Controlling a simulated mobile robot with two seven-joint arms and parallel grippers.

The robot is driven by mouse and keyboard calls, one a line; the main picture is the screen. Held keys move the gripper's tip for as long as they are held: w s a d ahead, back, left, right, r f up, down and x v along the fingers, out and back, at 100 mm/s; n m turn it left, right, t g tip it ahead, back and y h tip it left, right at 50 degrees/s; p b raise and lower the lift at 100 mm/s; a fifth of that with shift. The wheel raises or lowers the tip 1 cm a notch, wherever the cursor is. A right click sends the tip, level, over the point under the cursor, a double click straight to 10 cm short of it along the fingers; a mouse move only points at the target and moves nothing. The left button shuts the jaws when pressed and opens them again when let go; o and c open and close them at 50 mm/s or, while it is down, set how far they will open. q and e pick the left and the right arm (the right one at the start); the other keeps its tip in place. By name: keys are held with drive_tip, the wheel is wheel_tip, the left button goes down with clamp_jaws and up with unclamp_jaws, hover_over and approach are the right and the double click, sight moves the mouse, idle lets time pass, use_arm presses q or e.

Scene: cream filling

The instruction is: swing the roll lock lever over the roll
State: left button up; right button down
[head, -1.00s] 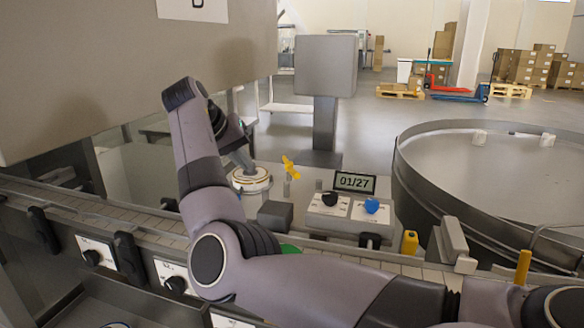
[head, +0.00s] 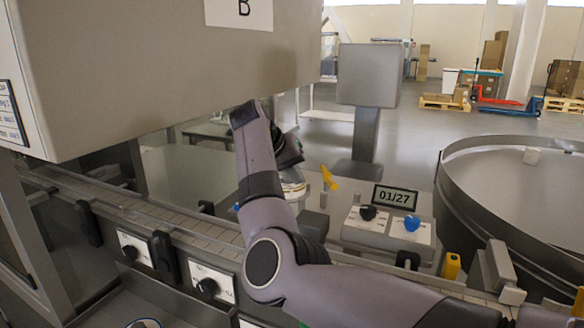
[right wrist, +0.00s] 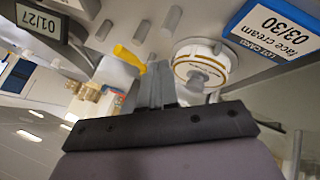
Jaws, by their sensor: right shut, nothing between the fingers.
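The roll (head: 293,187) is a white disc with a gold ring, partly hidden behind my right arm in the head view. It shows better in the right wrist view (right wrist: 201,66). A yellow lever (head: 329,178), which looks like the roll lock lever, stands just right of the roll; in the right wrist view its yellow end (right wrist: 129,58) points away to the left, not across the roll. My right gripper (right wrist: 155,84) is shut and empty, its fingers between the lever and the roll in that view. Touching cannot be told. My left gripper is out of view.
A date display (head: 395,199) reads 01/27, above a black knob (head: 368,213) and a blue knob (head: 412,223). A blue-framed lot card (right wrist: 275,28) reads 03/30. A large housing (head: 150,60) overhangs the left. A round table (head: 515,170) stands right.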

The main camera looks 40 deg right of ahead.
drive_tip(key=x, duration=0.5)
drive_tip(key=shift+s+d, duration=0.1)
drive_tip(key=shift+d, duration=0.25)
drive_tip(key=shift+s+d+r, duration=0.25)
drive_tip(key=shift+s+d, duration=0.3)
drive_tip(key=shift+d, duration=0.3)
drive_tip(key=shift+s+d+p, duration=0.3)
drive_tip(key=shift+s+d, duration=0.05)
drive_tip(key=shift+d, duration=0.2)
drive_tip(key=shift+r, duration=0.1)
